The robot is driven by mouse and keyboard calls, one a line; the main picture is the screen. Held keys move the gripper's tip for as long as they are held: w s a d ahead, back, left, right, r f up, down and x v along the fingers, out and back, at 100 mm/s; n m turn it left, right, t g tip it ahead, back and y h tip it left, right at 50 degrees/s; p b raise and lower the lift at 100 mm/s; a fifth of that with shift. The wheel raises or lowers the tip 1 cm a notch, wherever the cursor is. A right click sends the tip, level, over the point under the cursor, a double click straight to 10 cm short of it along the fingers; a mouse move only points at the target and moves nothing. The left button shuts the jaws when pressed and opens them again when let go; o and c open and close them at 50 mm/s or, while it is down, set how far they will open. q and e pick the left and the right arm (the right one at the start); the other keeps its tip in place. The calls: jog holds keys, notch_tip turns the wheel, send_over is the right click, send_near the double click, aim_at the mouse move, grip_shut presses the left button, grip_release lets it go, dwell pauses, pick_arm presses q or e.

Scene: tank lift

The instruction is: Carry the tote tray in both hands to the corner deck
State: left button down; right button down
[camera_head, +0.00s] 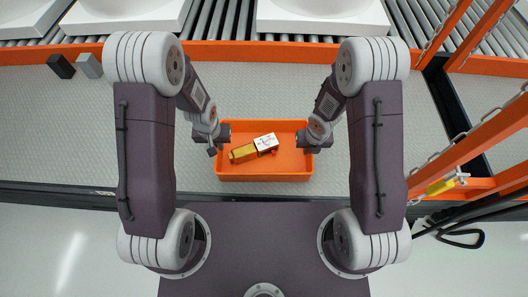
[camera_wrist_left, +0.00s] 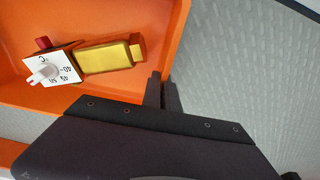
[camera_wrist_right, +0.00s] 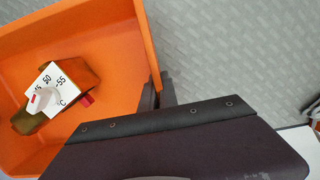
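The orange tote tray (camera_head: 265,174) lies level in front of me in the head view, over the grey textured surface. My left gripper (camera_head: 219,140) is at its left wall and my right gripper (camera_head: 310,141) at its right wall. In the left wrist view the fingers (camera_wrist_left: 162,92) are closed on the tray's wall, one on each side. The right wrist view shows the same for the right fingers (camera_wrist_right: 157,94). A brass valve (camera_head: 243,153) with a white numbered dial and a red part lies inside the tray. I cannot tell whether the tray touches the surface below.
White basins (camera_head: 322,17) stand on a roller conveyor (camera_head: 222,18) behind an orange rail (camera_head: 270,54). Two small blocks, black (camera_head: 61,66) and grey (camera_head: 89,65), lie at upper left. Orange rails with chains (camera_head: 470,140) stand at right. I cannot identify the corner deck with certainty.

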pick_arm(q)
jog(key=shift+r, duration=0.1)
pick_arm(e)
jog(key=shift+r, duration=0.1)
dwell(0.7)
